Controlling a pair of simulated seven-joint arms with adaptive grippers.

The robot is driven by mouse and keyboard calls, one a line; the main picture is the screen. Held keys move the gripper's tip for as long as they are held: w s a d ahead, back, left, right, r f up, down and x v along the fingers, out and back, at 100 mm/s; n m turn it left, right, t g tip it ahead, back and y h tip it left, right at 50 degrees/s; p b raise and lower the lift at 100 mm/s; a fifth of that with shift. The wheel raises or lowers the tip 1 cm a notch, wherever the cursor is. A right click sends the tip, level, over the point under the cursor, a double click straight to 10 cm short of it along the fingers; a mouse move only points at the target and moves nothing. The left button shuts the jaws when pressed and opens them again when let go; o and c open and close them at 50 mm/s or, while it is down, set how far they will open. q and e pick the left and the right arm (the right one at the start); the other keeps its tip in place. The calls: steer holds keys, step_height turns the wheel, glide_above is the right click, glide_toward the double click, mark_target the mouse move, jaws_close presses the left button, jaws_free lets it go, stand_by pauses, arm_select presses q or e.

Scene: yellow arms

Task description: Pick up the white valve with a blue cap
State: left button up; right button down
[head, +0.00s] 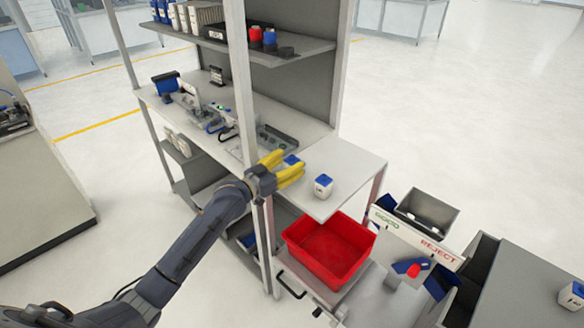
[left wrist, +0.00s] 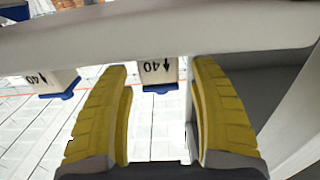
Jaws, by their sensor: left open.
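A white valve with a blue cap (head: 323,187) stands upright on the right end of the grey workbench. A second blue-capped one (head: 291,160) is partly hidden behind the yellow fingers of my left gripper (head: 289,167). My left gripper is open and empty at the bench's front, left of the first valve. In the left wrist view, a white body marked "40" with a blue cap (left wrist: 158,72) shows between the open fingers (left wrist: 160,75), beyond their tips. Another like it (left wrist: 50,82) is to the left. My right gripper is not in view.
An upright post (head: 241,80) of the shelf unit stands close to my left gripper. A red bin (head: 330,250) sits below the bench's right end. Dark parts (head: 278,141) lie on the bench behind the gripper. Another blue-capped white item (head: 572,297) is at the right edge.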

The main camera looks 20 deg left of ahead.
arm_select(q)
steer(key=shift+w+d, duration=0.35)
steer(key=shift+w, duration=0.25)
steer(key=c, duration=1.3)
